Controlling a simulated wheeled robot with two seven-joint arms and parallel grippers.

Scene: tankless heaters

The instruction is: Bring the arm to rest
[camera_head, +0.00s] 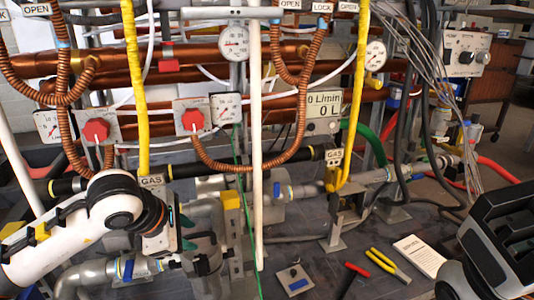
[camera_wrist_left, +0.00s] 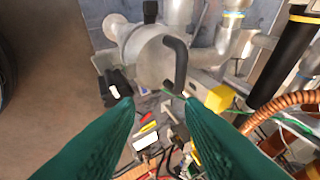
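My left arm (camera_head: 70,240) comes in from the left, white with a dark wrist. Its gripper (camera_head: 187,233) is low among the grey pipes, in front of the heater panel. In the left wrist view the two green fingers (camera_wrist_left: 158,102) stand apart with nothing held between them, so it is open. Beyond them is a grey pipe fitting with a dark curved handle (camera_wrist_left: 176,62). A dark blocky part of my right arm (camera_head: 503,235) shows at the lower right edge; its fingertips cannot be made out.
Yellow gas hoses (camera_head: 136,90), copper pipes (camera_head: 90,65), red knobs (camera_head: 96,130) and a white upright pole (camera_head: 256,150) crowd the space. Pliers with yellow handles (camera_head: 388,265), a red-handled tool (camera_head: 357,269) and a white paper (camera_head: 420,254) lie on the grey surface.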

